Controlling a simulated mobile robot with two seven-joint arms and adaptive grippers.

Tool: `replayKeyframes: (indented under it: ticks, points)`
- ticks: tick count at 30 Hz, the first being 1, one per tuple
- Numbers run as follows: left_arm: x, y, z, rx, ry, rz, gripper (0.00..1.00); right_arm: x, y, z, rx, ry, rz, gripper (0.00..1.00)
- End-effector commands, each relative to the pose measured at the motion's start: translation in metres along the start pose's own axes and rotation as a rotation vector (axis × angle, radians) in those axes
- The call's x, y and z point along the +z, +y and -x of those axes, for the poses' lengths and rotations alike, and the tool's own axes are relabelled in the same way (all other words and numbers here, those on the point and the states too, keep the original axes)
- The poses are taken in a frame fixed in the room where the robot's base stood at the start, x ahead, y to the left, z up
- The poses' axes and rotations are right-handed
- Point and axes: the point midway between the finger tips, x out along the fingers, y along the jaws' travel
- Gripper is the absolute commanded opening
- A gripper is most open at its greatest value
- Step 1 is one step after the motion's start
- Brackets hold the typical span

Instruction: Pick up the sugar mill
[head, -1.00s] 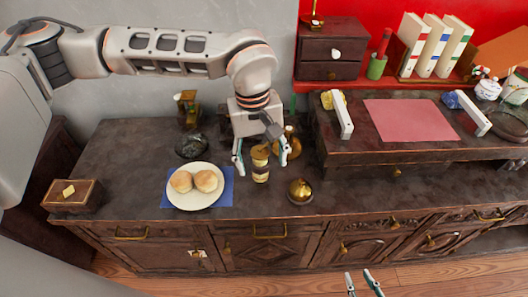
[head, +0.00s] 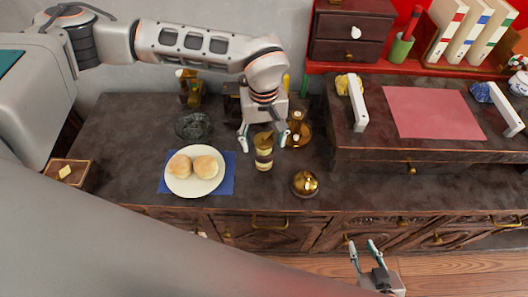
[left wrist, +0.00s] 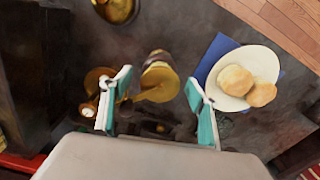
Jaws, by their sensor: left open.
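My left gripper (head: 264,146) is open and points down, with one finger on each side of the mill's upper part in the head view. In the left wrist view the mill (left wrist: 160,72) shows between and just beyond the open fingertips (left wrist: 158,80), with no clear contact. My right gripper (head: 361,245) is open and empty, low over the floor in front of the cabinet.
A plate of buns (head: 193,187) on a blue napkin (head: 228,182) lies left of the mill. A raised shelf (head: 350,140) stands right; a dark bowl (head: 193,126) behind left.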

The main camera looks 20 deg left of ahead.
Motion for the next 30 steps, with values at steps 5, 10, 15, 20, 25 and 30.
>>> replayKeyframes:
  ticks: [5,10,15,20,25,30]
  points:
    - [0.0,0.0,-0.011,0.0,-0.001,0.001,0.6,-0.006,0.001,0.0,0.002,0.01,0.0,0.29]
    - [0.001,-0.001,-0.032,-0.002,-0.004,0.001,0.6,-0.008,0.002,0.0,0.003,0.015,0.0,0.29]
    - [0.001,0.0,-0.053,0.0,-0.003,0.0,0.6,-0.006,0.001,-0.001,0.003,0.013,-0.001,0.29]
    - [0.0,0.0,-0.059,0.001,0.0,0.0,0.6,-0.004,0.001,-0.001,0.002,0.01,-0.001,0.29]
    - [0.0,0.0,-0.059,0.001,0.0,0.0,0.6,-0.002,0.001,-0.001,0.002,0.006,-0.001,0.29]
    - [0.0,0.0,-0.059,0.001,0.0,0.0,0.16,-0.001,0.001,-0.002,0.001,0.004,-0.001,0.29]
